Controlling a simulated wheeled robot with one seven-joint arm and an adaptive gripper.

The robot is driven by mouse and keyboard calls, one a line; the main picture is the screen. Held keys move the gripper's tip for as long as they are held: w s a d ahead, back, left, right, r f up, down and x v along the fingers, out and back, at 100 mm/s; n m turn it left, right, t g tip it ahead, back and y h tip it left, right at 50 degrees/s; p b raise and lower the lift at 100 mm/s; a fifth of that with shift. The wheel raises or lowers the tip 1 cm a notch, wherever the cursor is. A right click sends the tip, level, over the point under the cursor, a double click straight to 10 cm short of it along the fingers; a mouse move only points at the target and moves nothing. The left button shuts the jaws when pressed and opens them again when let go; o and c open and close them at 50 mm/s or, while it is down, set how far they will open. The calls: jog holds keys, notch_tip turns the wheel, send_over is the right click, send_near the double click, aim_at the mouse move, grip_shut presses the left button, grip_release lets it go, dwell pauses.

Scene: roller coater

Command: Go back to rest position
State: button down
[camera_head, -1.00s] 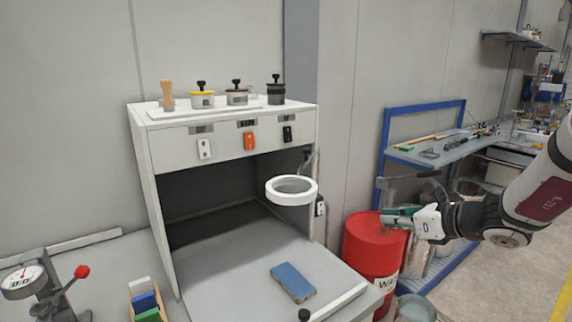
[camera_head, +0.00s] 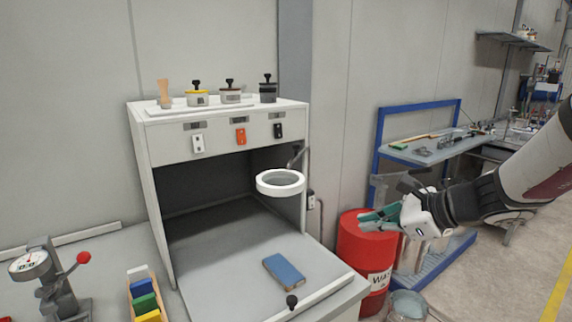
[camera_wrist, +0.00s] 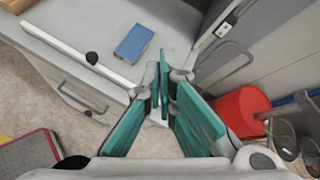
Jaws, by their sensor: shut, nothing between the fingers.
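My gripper (camera_head: 372,219) is in the right half of the head view, in front of the red drum and to the right of the white booth. Its green fingers point left and are shut, with nothing between them. In the wrist view the fingers (camera_wrist: 160,85) meet near the middle, above the floor beside the booth's counter edge. My arm reaches in from the right edge of the head view. The fingers touch nothing that I can make out.
The booth (camera_head: 152,175) holds a blue block (camera_head: 284,270) and a white ring lamp (camera_head: 281,183). A red drum (camera_head: 362,268) stands close below my gripper, with a bucket (camera_head: 408,304) beside it. A blue-framed bench (camera_head: 420,151) stands behind. Floor at the right is clear.

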jog(key=s+a+r+n+g+h, duration=0.1)
jog(key=s+a+r+n+g, duration=0.15)
jog(key=s+a+n, duration=0.4)
jog(key=s+d+n+h, duration=0.3)
jog(key=s+d+n, duration=0.1)
jog(key=s+n, duration=0.4)
jog(key=s+d+n+h, duration=0.4)
jog(key=s+n, duration=0.3)
jog(key=s, duration=0.5)
jog(key=shift+r+n, duration=0.35)
jog(key=shift+r, duration=0.05)
